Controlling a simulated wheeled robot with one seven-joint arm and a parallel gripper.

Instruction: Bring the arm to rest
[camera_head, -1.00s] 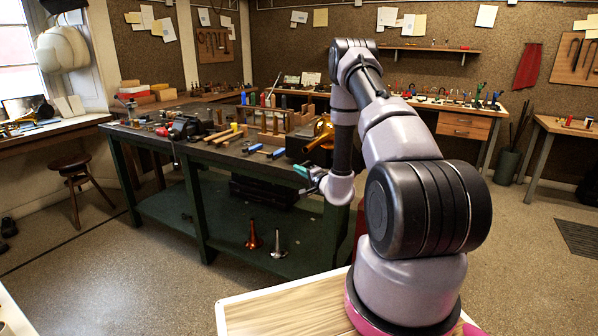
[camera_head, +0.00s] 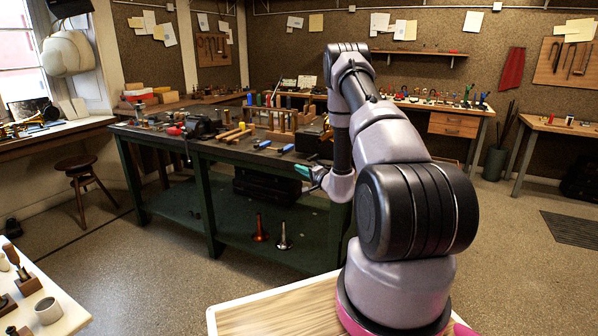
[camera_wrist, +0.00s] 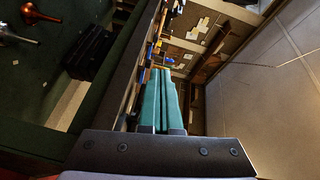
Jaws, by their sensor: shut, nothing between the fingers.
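My gripper (camera_head: 303,171) is at the end of my bent arm, which reaches forward and hangs down beside the near right end of the green workbench (camera_head: 209,205). In the wrist view its teal fingers (camera_wrist: 160,100) lie side by side, shut with nothing between them. The bench edge runs close beside the gripper in the wrist view. I cannot tell the exact gap to the bench in the head view.
Tools and wooden blocks (camera_head: 283,119) cover the bench top. Two horn-shaped metal pieces (camera_head: 260,228) stand on its lower shelf. A stool (camera_head: 80,180) stands at left. A white-edged table (camera_head: 45,300) is at the lower left. Floor is clear at right.

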